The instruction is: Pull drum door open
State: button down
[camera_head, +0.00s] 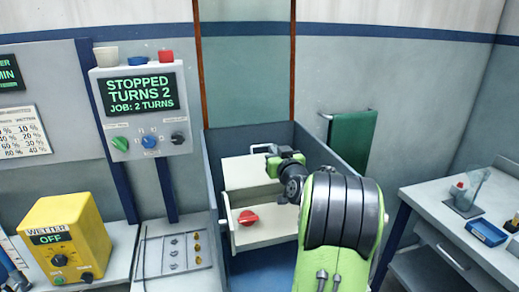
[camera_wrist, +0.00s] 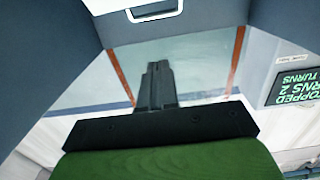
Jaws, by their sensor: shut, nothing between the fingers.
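The cream drum (camera_head: 240,175) sits inside a blue-grey tub in the middle of the head view. A pale bar handle (camera_head: 258,147) shows at its upper back edge, and a red knob (camera_head: 247,217) is on its lower front. I cannot tell which panel is the door or how far it stands open. My gripper (camera_head: 273,163) is over the drum's right side, close to the handle in the picture; contact cannot be told. In the wrist view my gripper's fingers (camera_wrist: 157,72) are together and empty. A white panel with a handle (camera_wrist: 153,13) shows beyond them, apart from the fingertips.
The tub's blue-grey walls (camera_head: 329,150) surround the drum closely. A control box (camera_head: 143,110) at left reads "STOPPED TURNS 2, JOB: 2 TURNS". A yellow wetter box (camera_head: 66,240) reads OFF. A green towel (camera_head: 352,138) hangs behind right. A side table (camera_head: 460,225) stands right.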

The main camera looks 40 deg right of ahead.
aim_at(258, 164)
jog(key=w+d+f, duration=0.1)
jog(key=w, duration=0.1)
jog(key=w+d+f+p, duration=0.1)
jog(key=w+d, duration=0.1)
jog(key=w, duration=0.1)
jog(key=w+d+f, duration=0.1)
jog(key=w, duration=0.2)
jog(key=shift+w+d+f, duration=0.1)
jog(key=shift+w+d, duration=0.05)
jog(key=shift+d, duration=0.2)
jog(key=shift+w+p, duration=0.15)
jog(key=shift+p, duration=0.45)
